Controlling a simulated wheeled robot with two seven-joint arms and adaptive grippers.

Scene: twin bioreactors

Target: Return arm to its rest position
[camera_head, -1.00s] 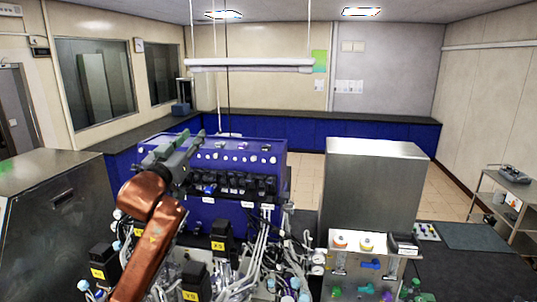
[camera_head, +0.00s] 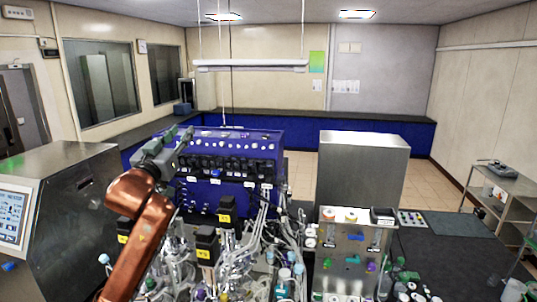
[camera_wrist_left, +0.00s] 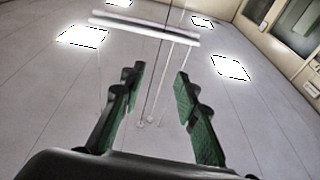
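My left arm (camera_head: 140,235) is copper-coloured and rises from the bottom left of the head view. Its left gripper (camera_head: 180,138) is up in front of the blue bioreactor cabinet's left part. In the left wrist view the two green-padded fingers (camera_wrist_left: 158,90) stand wide apart with nothing between them. That view looks up at the ceiling and its lamps. My right arm and gripper are in neither view.
The blue cabinet (camera_head: 245,150) with black knobs stands behind the gripper. Tubes and glassware (camera_head: 230,265) crowd the space below it. A steel box (camera_head: 362,165) stands to the right, and a steel unit with a screen (camera_head: 70,205) to the left. A lamp bar (camera_head: 250,66) hangs above.

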